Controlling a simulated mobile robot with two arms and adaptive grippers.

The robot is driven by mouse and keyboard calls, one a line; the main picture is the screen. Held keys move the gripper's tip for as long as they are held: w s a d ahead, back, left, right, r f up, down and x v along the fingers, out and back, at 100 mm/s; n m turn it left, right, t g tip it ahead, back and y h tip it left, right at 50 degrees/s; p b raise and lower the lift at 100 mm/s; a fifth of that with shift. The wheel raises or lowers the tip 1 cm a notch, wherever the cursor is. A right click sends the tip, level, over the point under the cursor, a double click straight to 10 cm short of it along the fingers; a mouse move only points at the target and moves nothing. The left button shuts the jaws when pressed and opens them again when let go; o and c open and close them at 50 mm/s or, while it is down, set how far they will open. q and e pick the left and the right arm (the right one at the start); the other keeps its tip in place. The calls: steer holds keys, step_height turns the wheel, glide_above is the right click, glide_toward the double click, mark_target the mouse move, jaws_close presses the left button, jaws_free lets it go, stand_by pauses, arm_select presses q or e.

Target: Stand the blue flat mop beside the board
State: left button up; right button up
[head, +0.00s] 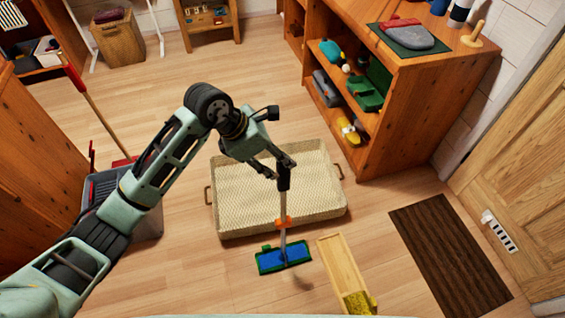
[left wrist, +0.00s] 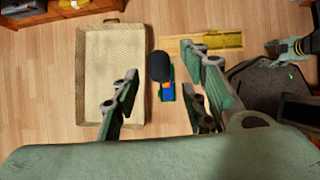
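The blue flat mop (head: 284,256) stands upright on the floor, with a blue-green head, an orange collar and a black grip on top. My left gripper (head: 279,168) is at the top of its handle. In the left wrist view its fingers (left wrist: 158,98) are spread, with the black grip (left wrist: 160,66) in the gap and floor visible on both sides. A long pale wooden piece, probably the board (head: 342,268), lies right of the mop head with something yellow at its near end. An arm end, probably my right gripper (left wrist: 288,50), shows at the right; its fingers are unclear.
A large woven tray (head: 232,228) lies just behind the mop. A grey bin (head: 150,222) with a red-handled tool stands left. A wooden shelf (head: 420,95) stands at the back right. A dark brown mat (head: 450,255) lies right, with bare floor before it.

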arm_select(q)
steer(key=v, duration=0.7)
steer(key=shift+a+r, duration=0.15)
